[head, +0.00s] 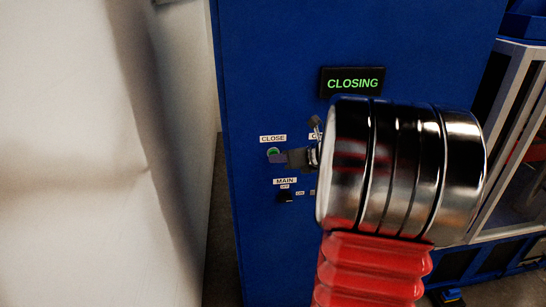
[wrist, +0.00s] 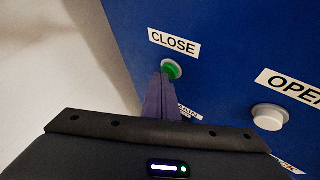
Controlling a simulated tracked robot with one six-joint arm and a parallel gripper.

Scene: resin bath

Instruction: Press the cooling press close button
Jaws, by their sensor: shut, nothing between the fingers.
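The green close button (wrist: 172,69) sits under a white CLOSE label (wrist: 174,43) on the blue panel of the cooling press. The button also shows in the head view (head: 273,151), partly covered by my fingertips. My gripper (wrist: 162,77) is shut and empty, its fingertips at the lower left edge of the button. They look to be against it, but I cannot tell whether it is pushed in. In the head view my gripper (head: 278,157) reaches left to the panel. A display (head: 352,83) above reads CLOSING in green letters.
A white round button (wrist: 269,117) under an OPEN label is to the right in the wrist view. A black MAIN switch (head: 285,197) sits below the close button. A pale wall (head: 70,150) stands at the left. A framed blue machine section (head: 515,150) is at the right.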

